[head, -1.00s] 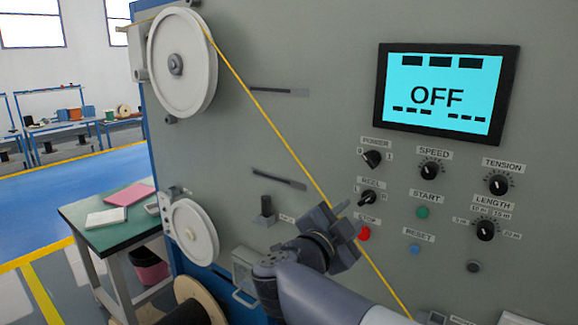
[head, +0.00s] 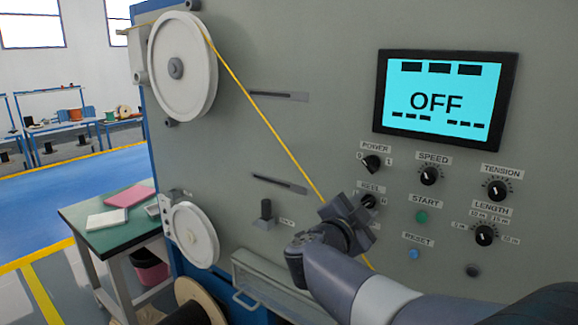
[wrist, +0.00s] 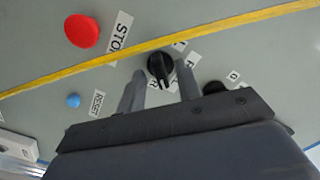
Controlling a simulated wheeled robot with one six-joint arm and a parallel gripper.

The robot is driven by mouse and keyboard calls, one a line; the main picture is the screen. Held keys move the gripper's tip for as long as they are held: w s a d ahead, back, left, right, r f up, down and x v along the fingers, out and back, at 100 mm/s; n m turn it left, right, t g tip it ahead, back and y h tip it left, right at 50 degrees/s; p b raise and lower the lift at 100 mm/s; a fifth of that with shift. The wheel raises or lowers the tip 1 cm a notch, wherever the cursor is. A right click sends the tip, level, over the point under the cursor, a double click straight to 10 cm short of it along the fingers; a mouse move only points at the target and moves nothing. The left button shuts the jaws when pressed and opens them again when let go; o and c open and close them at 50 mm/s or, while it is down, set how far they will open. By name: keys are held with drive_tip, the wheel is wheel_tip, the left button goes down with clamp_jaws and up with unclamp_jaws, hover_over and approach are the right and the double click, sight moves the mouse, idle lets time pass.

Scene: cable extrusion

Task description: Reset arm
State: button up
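My gripper (head: 352,212) is in front of the grey machine panel, at the REEL knob (head: 368,200), which it partly covers in the head view. In the wrist view the two fingers of my gripper (wrist: 160,88) are apart, with the black REEL knob (wrist: 160,66) showing between and just beyond their tips. I cannot tell whether they touch it. Nothing is held. The POWER knob (head: 371,163) is just above. The screen (head: 437,100) reads OFF. The red STOP button (wrist: 82,30) shows in the wrist view and is hidden in the head view.
A yellow cable (head: 265,110) runs from the upper white pulley (head: 190,75) down behind my gripper, close to it. The blue RESET button (head: 414,254) and green START button (head: 421,216) lie to the right. A clear-sided box (head: 268,285) sits low on the panel.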

drive_tip(key=s+a+n+t+y+p, duration=0.1)
drive_tip(key=s+a+n, duration=0.7)
drive_tip(key=s, duration=0.1)
drive_tip(key=shift+s+f+n+y, duration=0.15)
drive_tip(key=shift+f+n+y, duration=0.15)
drive_tip(key=shift+n, duration=0.1)
idle(0.4)
drive_tip(key=shift+r, duration=0.2)
